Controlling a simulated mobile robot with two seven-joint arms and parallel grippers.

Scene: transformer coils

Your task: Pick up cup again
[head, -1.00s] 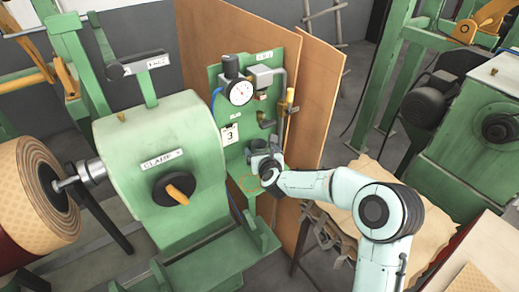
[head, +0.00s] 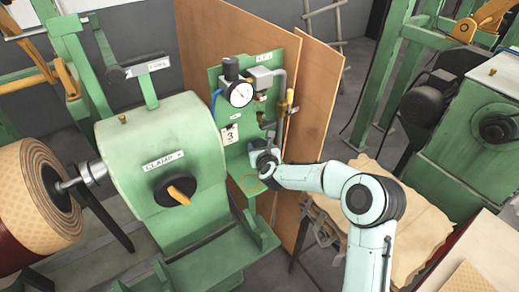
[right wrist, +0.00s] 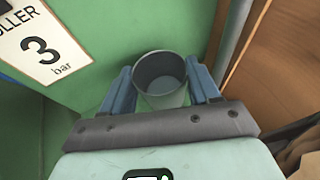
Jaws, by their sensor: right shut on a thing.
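A grey, empty, open-topped cup (right wrist: 165,98) stands between the two blue fingers of my right gripper (right wrist: 160,78) in the right wrist view. The fingers are shut on its sides. The cup is hard to make out there against the gripper. My left gripper is not in view.
A pressure gauge (head: 241,94), pipes and a yellow-handled valve (head: 290,97) sit above the gripper. A sign reading 3 bar (right wrist: 42,45) is left of the cup. A green clamp machine (head: 160,140) stands left; brown boards (head: 310,110) stand behind.

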